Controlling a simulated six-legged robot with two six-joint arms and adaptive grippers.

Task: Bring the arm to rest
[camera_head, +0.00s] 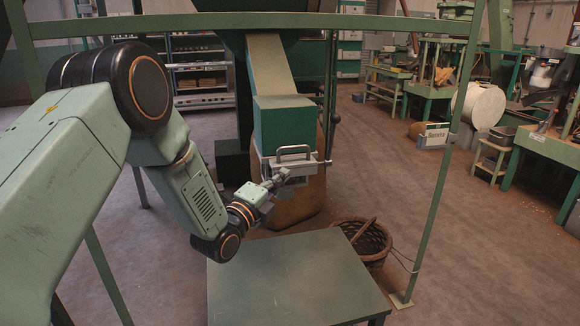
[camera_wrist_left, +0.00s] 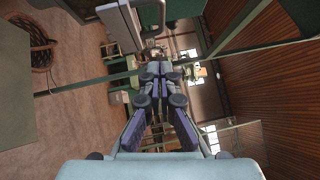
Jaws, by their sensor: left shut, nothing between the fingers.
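My left arm comes in from the left in the head view, and its gripper (camera_head: 275,182) is in front of the green hopper (camera_head: 284,122), close to the metal gate with a handle (camera_head: 293,152) at the hopper's outlet. I cannot tell whether it touches the gate. In the left wrist view my left gripper (camera_wrist_left: 161,72) shows its two fingers meeting at the tips. It is shut and empty. The gate's handle also shows at the top of the left wrist view (camera_wrist_left: 152,30). My right gripper is not in view.
A green table (camera_head: 300,280) stands below the gripper, its top bare. A wicker basket (camera_head: 368,240) is on the floor behind its right side. A large brown sack (camera_head: 298,205) stands under the hopper. Green frame posts (camera_head: 440,160) rise at the right. Open floor lies farther right.

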